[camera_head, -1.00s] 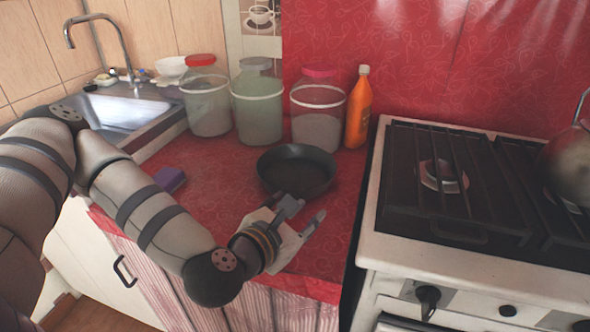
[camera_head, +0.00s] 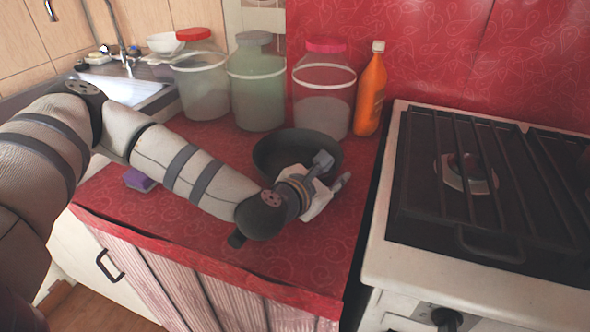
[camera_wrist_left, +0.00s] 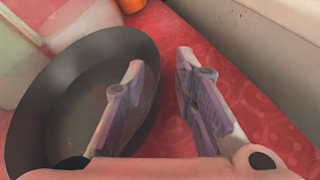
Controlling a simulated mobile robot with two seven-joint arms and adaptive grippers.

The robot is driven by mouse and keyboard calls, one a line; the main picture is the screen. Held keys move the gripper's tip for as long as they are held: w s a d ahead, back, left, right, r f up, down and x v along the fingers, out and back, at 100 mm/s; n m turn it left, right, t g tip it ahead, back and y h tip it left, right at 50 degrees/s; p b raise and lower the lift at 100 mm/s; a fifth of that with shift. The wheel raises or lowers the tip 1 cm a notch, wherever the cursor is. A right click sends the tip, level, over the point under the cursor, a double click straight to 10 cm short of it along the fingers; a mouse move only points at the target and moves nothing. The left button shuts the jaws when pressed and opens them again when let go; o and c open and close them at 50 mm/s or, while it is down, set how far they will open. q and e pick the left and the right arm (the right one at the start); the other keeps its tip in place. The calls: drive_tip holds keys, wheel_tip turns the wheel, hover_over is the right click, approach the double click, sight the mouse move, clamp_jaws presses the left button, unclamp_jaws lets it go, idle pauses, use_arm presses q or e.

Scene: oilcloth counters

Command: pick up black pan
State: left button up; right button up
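The black pan (camera_head: 272,152) sits on the red counter in front of the jars. Its round rim and inside also fill the left of the left wrist view (camera_wrist_left: 40,95). My left gripper (camera_head: 333,172) is open at the pan's near right side. In the left wrist view, one finger of the left gripper (camera_wrist_left: 160,75) is over the pan's inside and the other is outside, over the red cloth, with the right wall of the pan between them. Part of the pan is hidden by my gripper in the head view. My right gripper is not in view.
Large jars (camera_head: 257,90) and an orange bottle (camera_head: 370,90) stand behind the pan. A white stove (camera_head: 400,262) is on the right. The red counter (camera_head: 290,250) is clear in front.

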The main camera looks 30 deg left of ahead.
use_arm(q)
drive_tip(key=shift+w, duration=0.1)
clamp_jaws()
drive_tip(key=shift+r, duration=0.15)
drive_tip(key=shift+r, duration=0.1)
